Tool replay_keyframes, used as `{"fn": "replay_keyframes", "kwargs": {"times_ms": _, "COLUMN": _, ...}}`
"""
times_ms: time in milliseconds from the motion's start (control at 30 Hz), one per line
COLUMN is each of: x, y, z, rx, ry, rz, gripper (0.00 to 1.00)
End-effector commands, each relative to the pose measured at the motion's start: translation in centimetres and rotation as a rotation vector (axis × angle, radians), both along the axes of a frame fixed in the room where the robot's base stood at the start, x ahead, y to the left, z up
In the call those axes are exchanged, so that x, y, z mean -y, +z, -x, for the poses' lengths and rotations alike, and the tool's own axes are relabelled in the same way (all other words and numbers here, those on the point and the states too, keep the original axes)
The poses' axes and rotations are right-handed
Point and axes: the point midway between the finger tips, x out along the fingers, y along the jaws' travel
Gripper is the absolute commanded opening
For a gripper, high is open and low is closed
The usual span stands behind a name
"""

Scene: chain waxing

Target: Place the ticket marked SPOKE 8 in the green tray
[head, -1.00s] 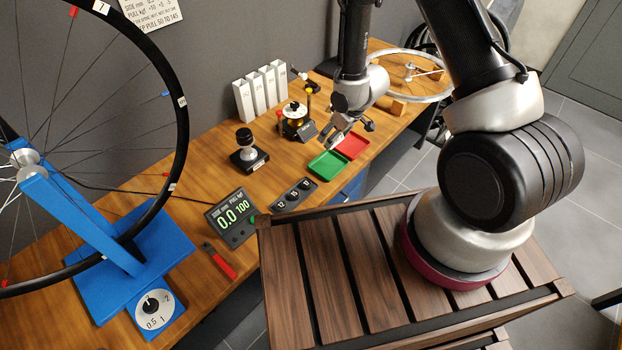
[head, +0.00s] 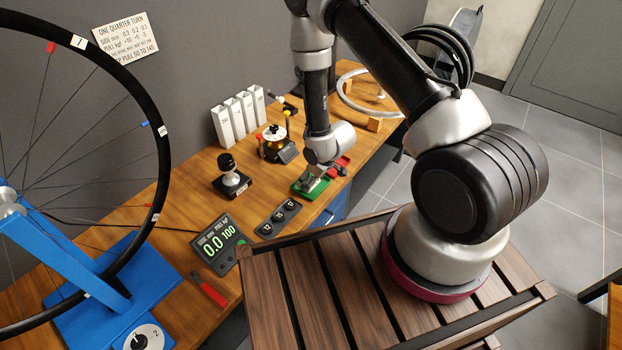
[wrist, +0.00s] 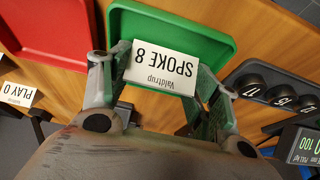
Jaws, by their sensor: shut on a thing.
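The ticket marked SPOKE 8 (wrist: 162,68) is a small white card with black print, upside down in the wrist view. My gripper (wrist: 160,80) is shut on it, with one finger at each side of the card. The green tray (wrist: 185,22) lies just beyond and behind the card in the wrist view. In the head view my gripper (head: 318,172) is low over the green tray (head: 311,194) and hides part of it. I cannot tell whether the card touches the tray.
A red tray (wrist: 45,30) adjoins the green one. A ticket reading PLAY 0 (wrist: 17,94) lies near it. A black numbered holder (head: 278,217), a gauge display (head: 218,244) and a dial stand (head: 278,148) are close by on the wooden bench.

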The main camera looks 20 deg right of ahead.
Motion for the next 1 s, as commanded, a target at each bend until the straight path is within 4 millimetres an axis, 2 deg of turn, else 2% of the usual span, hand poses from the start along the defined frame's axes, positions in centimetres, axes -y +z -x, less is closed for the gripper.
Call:
{"fn": "replay_keyframes", "kwargs": {"times_ms": 133, "x": 0.0, "y": -0.3, "z": 0.0, "rx": -0.001, "ry": 0.0, "rz": 0.001, "gripper": 0.53}}
{"fn": "replay_keyframes", "kwargs": {"times_ms": 200, "x": 0.0, "y": -0.3, "z": 0.0, "rx": -0.001, "ry": 0.0, "rz": 0.001, "gripper": 0.7}}
{"fn": "replay_keyframes", "kwargs": {"times_ms": 567, "x": 0.0, "y": 0.0, "z": 0.0, "rx": 0.0, "ry": 0.0, "rz": 0.0, "gripper": 0.7}}
{"fn": "replay_keyframes", "kwargs": {"times_ms": 667, "x": 0.2, "y": 0.9, "z": 0.3, "rx": 0.0, "ry": -0.001, "rz": 0.0, "gripper": 0.7}}
{"fn": "replay_keyframes", "kwargs": {"times_ms": 767, "x": 0.6, "y": 2.6, "z": 0.8, "rx": 0.001, "ry": -0.001, "rz": 0.0, "gripper": 0.7}}
{"fn": "replay_keyframes", "kwargs": {"times_ms": 1000, "x": 1.9, "y": 7.8, "z": 2.5, "rx": 0.002, "ry": -0.001, "rz": -0.001, "gripper": 0.7}}
